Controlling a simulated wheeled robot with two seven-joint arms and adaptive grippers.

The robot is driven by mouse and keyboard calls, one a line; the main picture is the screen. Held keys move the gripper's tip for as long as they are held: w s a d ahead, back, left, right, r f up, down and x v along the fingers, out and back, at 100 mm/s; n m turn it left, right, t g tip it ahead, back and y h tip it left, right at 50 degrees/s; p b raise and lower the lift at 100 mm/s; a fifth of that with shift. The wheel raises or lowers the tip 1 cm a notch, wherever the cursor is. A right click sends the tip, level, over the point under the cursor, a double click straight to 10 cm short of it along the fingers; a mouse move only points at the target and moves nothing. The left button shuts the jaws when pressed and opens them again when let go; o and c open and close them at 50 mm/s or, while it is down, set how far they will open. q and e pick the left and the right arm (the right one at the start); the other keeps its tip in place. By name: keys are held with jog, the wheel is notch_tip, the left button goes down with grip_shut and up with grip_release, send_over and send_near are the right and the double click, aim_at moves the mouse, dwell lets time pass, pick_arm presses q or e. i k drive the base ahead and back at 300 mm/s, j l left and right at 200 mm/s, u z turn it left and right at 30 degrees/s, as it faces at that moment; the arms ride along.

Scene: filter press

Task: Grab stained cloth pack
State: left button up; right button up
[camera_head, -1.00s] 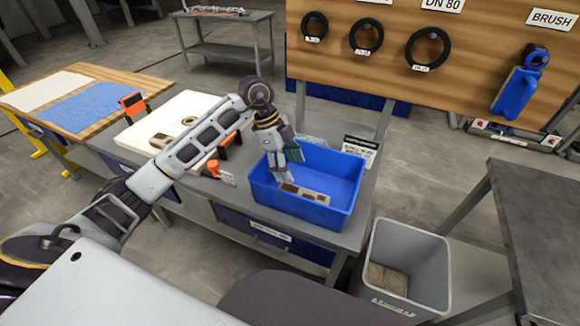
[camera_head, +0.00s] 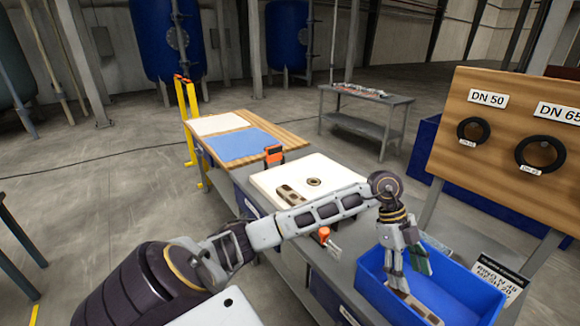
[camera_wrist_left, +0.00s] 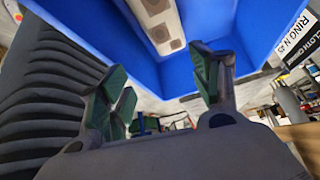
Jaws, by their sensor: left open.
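A pale beige strip with darker patches (camera_head: 412,305) lies inside the blue bin (camera_head: 460,290); it may be the stained cloth pack, but I cannot tell for sure. My left gripper (camera_head: 408,270) points down into the bin, with its green-padded fingers apart and nothing between them. It hangs at the bin's left side, close to the strip. In the left wrist view the open fingers (camera_wrist_left: 165,85) show in front of the blue bin wall (camera_wrist_left: 95,20), with the strip (camera_wrist_left: 160,20) beyond them. My right gripper is out of view.
White (camera_head: 218,123) and blue cloths (camera_head: 243,145) lie on the wooden table. A labelled ring board (camera_head: 510,110) stands at right.

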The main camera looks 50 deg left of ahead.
aim_at(292, 197)
jog(key=l+u, duration=0.1)
jog(key=u, duration=1.6)
